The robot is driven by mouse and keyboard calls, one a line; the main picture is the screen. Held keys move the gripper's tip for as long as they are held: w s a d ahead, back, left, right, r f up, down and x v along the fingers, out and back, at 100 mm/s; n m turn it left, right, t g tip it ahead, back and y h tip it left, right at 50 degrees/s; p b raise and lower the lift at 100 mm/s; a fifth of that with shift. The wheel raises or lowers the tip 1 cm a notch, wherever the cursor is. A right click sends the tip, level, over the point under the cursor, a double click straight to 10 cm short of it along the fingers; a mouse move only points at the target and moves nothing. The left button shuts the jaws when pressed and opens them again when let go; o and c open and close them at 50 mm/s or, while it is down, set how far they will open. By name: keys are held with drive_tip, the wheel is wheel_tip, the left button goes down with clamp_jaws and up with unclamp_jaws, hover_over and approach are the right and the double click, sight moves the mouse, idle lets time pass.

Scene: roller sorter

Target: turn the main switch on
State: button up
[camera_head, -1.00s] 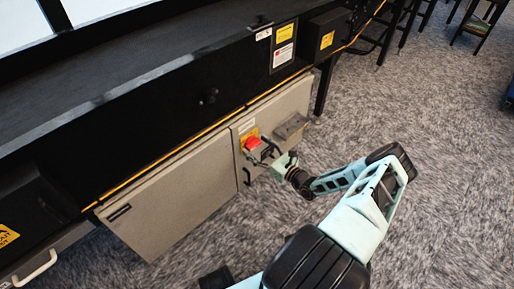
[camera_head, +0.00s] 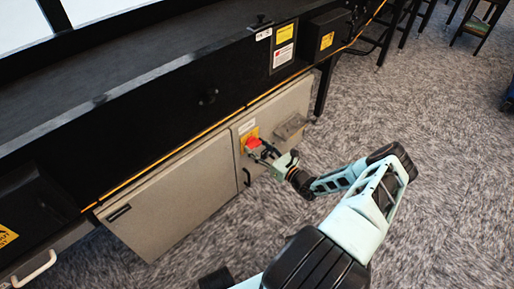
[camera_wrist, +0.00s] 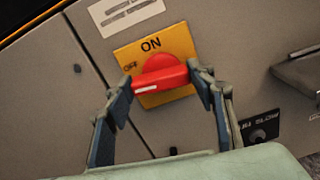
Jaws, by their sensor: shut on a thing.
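The main switch is a red rotary handle (camera_wrist: 160,74) on a yellow plate (camera_wrist: 182,47) marked ON at the top and OFF at its upper left. The handle lies nearly level in the wrist view, its white mark at the left end, below the OFF label. My gripper (camera_wrist: 162,84) is shut on the handle, one finger at each end. In the head view the red switch (camera_head: 253,142) sits on the grey cabinet front, with my gripper (camera_head: 258,149) reaching it from the lower right.
A dark knob marked SLOW (camera_wrist: 257,136) is right of the switch, near my right finger. A grey box (camera_head: 290,127) juts from the cabinet beside it. A black handle (camera_head: 247,177) is below. The black conveyor side (camera_head: 150,110) overhangs the cabinet.

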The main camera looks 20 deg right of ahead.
drive_tip(key=m+b, duration=0.1)
drive_tip(key=m, duration=0.8)
drive_tip(key=shift+d+b, duration=0.1)
drive_tip(key=shift+b, duration=0.25)
drive_tip(key=m, duration=0.3)
drive_tip(key=shift+m, duration=0.3)
drive_tip(key=shift+w+d+m, duration=0.1)
drive_tip(key=shift+m, duration=1.8)
drive_tip(key=o, duration=1.2)
drive_tip(key=shift+c, duration=0.2)
drive_tip(key=shift+d, duration=0.1)
drive_tip(key=v, duration=1.2)
